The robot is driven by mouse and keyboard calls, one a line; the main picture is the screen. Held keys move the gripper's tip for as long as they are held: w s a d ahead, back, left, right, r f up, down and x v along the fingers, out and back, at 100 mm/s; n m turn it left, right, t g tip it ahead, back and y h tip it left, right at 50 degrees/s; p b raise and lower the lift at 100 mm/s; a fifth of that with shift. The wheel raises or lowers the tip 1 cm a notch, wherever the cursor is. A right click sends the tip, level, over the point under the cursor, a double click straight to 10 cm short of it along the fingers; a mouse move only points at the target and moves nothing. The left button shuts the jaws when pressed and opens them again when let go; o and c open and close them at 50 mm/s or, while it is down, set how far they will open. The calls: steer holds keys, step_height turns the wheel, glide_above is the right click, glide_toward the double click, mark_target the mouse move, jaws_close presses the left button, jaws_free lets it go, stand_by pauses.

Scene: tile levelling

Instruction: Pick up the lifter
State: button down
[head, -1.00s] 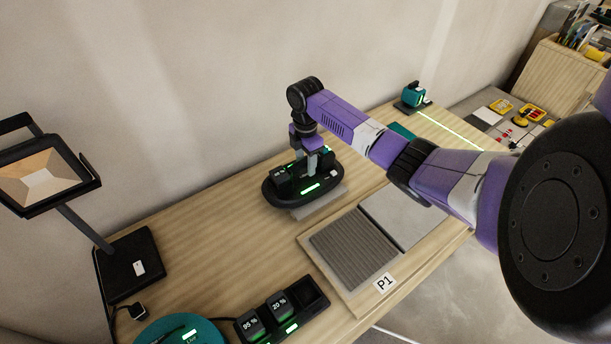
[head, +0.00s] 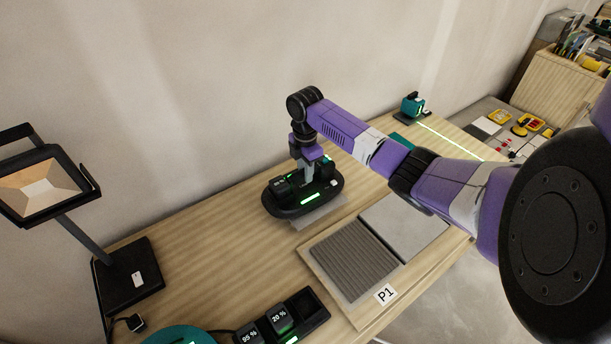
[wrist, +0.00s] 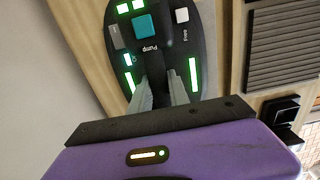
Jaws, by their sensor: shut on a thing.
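The lifter (head: 286,207) is a black oval device with green lights, near the back of the wooden bench in the head view. In the wrist view the lifter (wrist: 208,50) shows a teal button and the label "Pump". My gripper (head: 308,176) points down at the lifter and is shut on its middle part. In the wrist view my gripper (wrist: 166,92) has both grey fingers at the lifter; the gripped part is mostly hidden between them. A light grey plate (head: 322,216) shows under the lifter's front edge. I cannot tell whether the lifter touches it.
A board marked P1 (head: 385,294) carries a ribbed grey square (head: 350,262) and a smooth grey tile (head: 405,225), right of the lifter. A work lamp (head: 125,272) stands at the left. A battery charger (head: 300,310) is at the front. A teal laser device (head: 412,106) stands at the back right.

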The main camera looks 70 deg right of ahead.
step_height(320, 180, up, 27)
steer(key=p, duration=0.2)
steer(key=shift+r+p, duration=0.15)
steer(key=shift+p, duration=0.15)
stand_by(1.3)
stand_by(0.3)
